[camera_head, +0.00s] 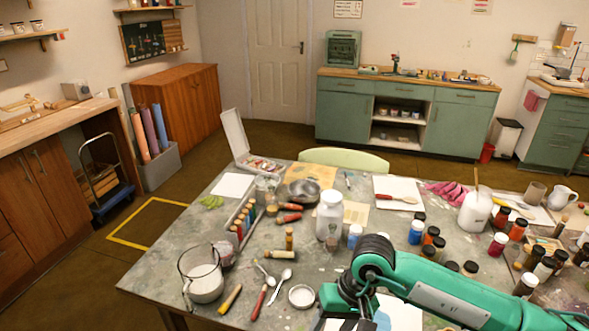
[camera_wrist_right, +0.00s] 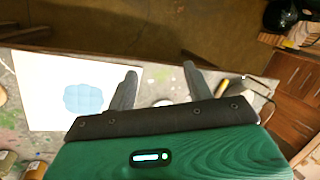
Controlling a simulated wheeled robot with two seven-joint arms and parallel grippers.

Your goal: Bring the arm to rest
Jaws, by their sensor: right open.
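My right arm (camera_head: 450,290), green with black joints, reaches in from the lower right over the front of the table (camera_head: 160,270) in the head view. Its wrist bends down near the front edge, and the fingertips are not clear there. In the right wrist view my right gripper (camera_wrist_right: 161,86) has its two grey fingers apart with nothing between them. A white sheet (camera_wrist_right: 35,85) with a blue patch (camera_wrist_right: 83,98) lies on the table to the left of the fingers. My left gripper is not in view.
The table's near-left corner is bare.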

